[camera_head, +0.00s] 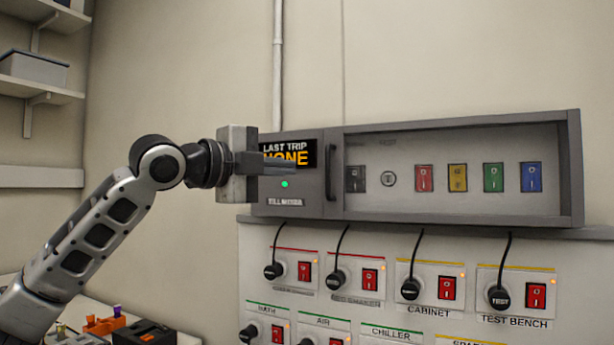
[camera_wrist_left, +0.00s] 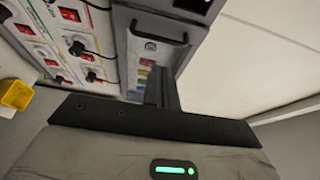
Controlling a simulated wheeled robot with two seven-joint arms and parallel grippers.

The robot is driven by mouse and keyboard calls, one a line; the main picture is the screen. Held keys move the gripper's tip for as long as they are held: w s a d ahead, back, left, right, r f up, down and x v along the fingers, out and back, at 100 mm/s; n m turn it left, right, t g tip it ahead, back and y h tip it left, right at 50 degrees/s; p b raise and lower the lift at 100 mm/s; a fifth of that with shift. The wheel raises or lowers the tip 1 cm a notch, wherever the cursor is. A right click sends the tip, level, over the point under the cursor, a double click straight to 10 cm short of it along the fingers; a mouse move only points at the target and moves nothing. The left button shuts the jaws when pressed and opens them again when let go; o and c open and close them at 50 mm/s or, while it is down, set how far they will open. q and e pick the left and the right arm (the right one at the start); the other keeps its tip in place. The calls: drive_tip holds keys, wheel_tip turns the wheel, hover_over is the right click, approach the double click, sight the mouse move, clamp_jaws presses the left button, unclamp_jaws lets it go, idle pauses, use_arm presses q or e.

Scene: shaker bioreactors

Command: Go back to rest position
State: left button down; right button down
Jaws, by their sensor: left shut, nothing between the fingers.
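My left gripper (camera_head: 278,168) is raised in front of the left end of the grey wall panel box (camera_head: 450,127) in the head view. Its fingers are shut with nothing between them and cover part of the small display (camera_head: 290,150). In the left wrist view the shut fingers (camera_wrist_left: 162,88) point towards the same box (camera_wrist_left: 137,70). I cannot tell whether they touch it. My right gripper is in neither view.
Below the box are several plugs and red switches (camera_head: 450,288) with cables. A bench at the lower left holds a dark case (camera_head: 140,333) and small orange items (camera_head: 112,324). Shelves (camera_head: 40,88) are on the left. A yellow bin (camera_wrist_left: 17,94) shows in the left wrist view.

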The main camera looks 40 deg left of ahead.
use_arm(q)
drive_tip(key=shift+s+a+r, duration=0.1)
drive_tip(key=shift+s+a, duration=0.2)
drive_tip(key=shift+s, duration=0.3)
drive_tip(key=shift+s+a, duration=0.3)
drive_tip(key=shift+s, duration=0.3)
